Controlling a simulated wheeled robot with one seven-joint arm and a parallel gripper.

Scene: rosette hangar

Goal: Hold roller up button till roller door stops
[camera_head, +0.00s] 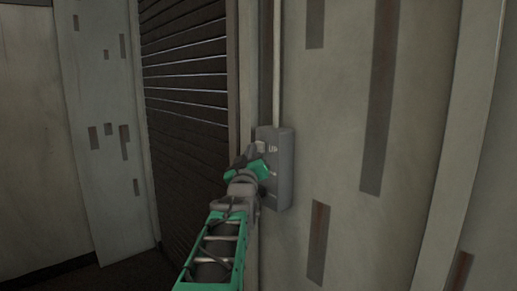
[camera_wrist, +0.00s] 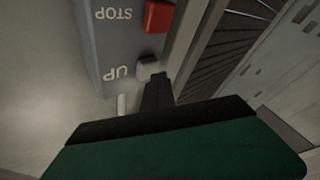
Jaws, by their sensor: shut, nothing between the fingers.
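A grey control box (camera_head: 283,180) is mounted on the wall to the right of the roller door (camera_head: 185,75). In the wrist view the box (camera_wrist: 95,35) shows upside-down lettering, with a red STOP button (camera_wrist: 159,16) and a pale grey UP button (camera_wrist: 147,67). My gripper (camera_wrist: 156,82) is shut and empty, its fingertips at the UP button; I cannot tell whether the button is pressed in. In the head view my gripper (camera_head: 259,163) covers the left part of the box. Dark horizontal slats fill the visible doorway; the door's lower edge is too dark to make out.
A thin vertical conduit (camera_head: 277,60) runs up from the box. The door frame (camera_head: 233,75) stands close to the left of the box. Pale wall panels (camera_head: 345,130) with dark rectangular patches lie to the right. Dark floor shows at the lower left.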

